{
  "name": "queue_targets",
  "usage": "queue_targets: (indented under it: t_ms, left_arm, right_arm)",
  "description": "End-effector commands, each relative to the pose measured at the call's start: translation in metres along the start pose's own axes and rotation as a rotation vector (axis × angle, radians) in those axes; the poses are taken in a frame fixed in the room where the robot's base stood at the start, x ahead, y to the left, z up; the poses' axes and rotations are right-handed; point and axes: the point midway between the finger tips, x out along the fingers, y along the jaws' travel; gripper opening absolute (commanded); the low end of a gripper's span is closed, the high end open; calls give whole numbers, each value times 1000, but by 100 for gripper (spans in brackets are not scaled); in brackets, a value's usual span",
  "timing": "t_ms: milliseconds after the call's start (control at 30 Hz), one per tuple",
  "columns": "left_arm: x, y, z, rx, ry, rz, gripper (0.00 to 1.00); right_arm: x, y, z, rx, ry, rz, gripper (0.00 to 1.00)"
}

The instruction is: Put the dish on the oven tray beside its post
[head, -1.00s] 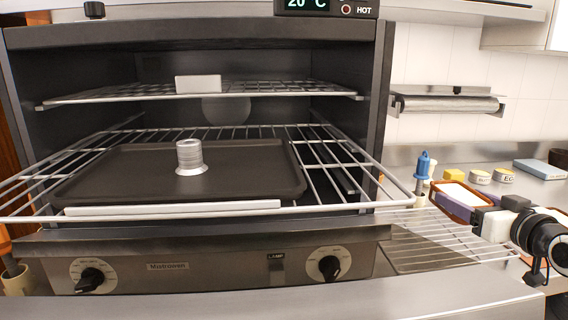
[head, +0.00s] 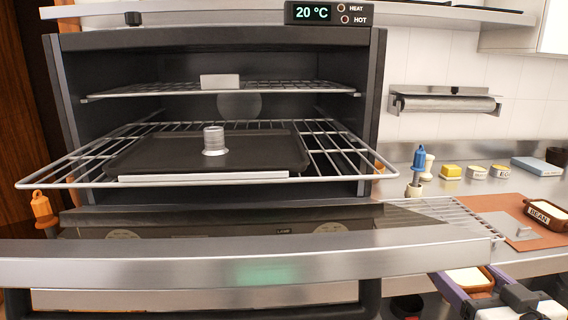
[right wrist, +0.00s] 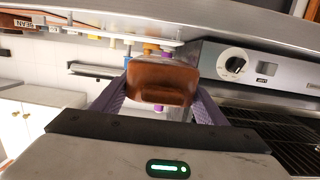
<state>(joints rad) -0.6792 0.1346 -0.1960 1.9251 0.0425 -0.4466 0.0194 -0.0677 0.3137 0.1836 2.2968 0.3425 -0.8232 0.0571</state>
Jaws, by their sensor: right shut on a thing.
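The dark oven tray (head: 125,160) lies on a wire rack pulled partly out of the oven. A silver ribbed post (head: 213,141) stands upright on the tray, and the tray around it is bare. My right gripper (head: 475,286) is low at the bottom right of the head view, in front of the counter and well apart from the tray. It is shut on a brown dish (head: 466,280) with a pale filling. In the right wrist view the dish (right wrist: 162,80) sits between the purple fingers. My left gripper is not in view.
An upper rack (head: 290,91) holds a small white block (head: 220,81). On the right counter are a brown BEAN dish (head: 541,214) on a board, a wire grill (head: 440,214) and a blue-topped tool (head: 419,158).

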Motion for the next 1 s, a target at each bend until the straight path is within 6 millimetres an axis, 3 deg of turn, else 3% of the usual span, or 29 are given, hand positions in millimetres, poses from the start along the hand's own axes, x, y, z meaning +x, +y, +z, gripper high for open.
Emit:
queue_targets:
  t_ms: [33,200,500,667,1000]
  left_arm:
    - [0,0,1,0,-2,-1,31]
    - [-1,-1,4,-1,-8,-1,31]
    - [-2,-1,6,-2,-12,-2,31]
    - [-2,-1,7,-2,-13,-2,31]
    - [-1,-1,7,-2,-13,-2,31]
  right_arm:
    - [-16,-14,12,8,-1,1,29]
    - [-59,-52,45,12,-2,17,29]
    - [-116,-102,90,12,2,40,29]
    - [-132,-117,101,11,2,45,29]
    - [-130,-116,99,6,7,44,29]
